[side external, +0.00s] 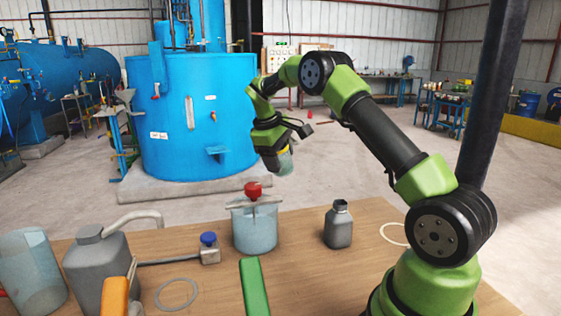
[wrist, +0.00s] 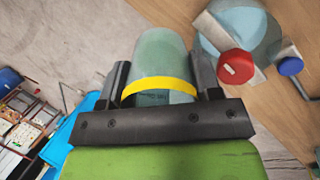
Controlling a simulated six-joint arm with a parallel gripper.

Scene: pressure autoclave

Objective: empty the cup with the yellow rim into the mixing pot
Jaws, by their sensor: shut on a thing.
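My gripper (side external: 273,150) is shut on a grey-green translucent cup (side external: 286,162) with a yellow band. In the wrist view the cup (wrist: 160,52) sits between the two dark fingers (wrist: 160,80), with its yellow band (wrist: 158,86) near the palm. In the side view it is held in the air, tilted, above and slightly right of the mixing pot. The mixing pot (side external: 255,234) is a translucent pale-blue vessel on the table, with a bar and a red knob (side external: 253,189) across its top. It also shows in the wrist view (wrist: 240,18), right of the cup. The cup's contents cannot be seen.
Orange and green upright objects stand at the front edge.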

